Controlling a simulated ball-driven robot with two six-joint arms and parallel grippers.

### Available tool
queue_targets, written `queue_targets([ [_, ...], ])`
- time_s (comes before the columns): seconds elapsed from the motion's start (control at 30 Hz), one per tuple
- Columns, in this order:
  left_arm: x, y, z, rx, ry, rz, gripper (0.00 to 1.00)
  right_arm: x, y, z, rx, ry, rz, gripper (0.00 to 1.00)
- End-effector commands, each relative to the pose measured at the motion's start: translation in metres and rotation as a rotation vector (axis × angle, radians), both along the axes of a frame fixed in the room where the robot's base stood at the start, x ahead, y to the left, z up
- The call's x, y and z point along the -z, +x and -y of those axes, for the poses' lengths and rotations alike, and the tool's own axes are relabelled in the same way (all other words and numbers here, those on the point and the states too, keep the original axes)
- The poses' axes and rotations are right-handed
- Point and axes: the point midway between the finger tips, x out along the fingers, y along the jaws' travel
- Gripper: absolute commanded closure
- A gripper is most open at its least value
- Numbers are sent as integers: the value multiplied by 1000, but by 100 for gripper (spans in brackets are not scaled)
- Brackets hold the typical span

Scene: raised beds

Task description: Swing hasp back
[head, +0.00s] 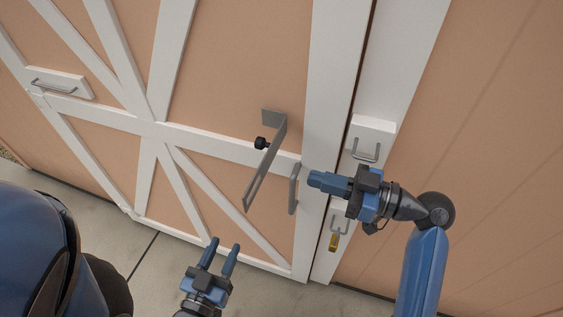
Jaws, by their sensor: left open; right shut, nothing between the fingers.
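The grey hasp (265,168) is on the door and sticks out from its small plate (273,116), with a long slot toward its free end. A black knob (262,143) sits beside it. A grey staple (366,150) is on a white block on the door post, clear of the hasp. My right gripper (316,180) is shut and empty, pointing left, in front of the door edge near the vertical door handle (293,188). My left gripper (223,256) is open and empty, low in front of the door, below the hasp.
A brass padlock (333,242) hangs from a lower loop (340,223) on the post. Another handle (53,87) is at the far left of the door. The door has white cross braces on tan panels. Concrete floor (160,262) lies below.

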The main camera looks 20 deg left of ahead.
Motion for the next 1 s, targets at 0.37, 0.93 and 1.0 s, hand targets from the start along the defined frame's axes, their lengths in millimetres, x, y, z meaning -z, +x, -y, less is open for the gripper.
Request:
queue_targets([
  [0.37,-29,0,0,0,0,0,57,-3,3,-64,-2,-1,-2,100],
  [0.93,-36,0,0,0,0,0,57,0,5,-84,2,0,-1,100],
  [1.0,-36,0,0,0,0,0,57,0,5,-84,2,0,-1,100],
])
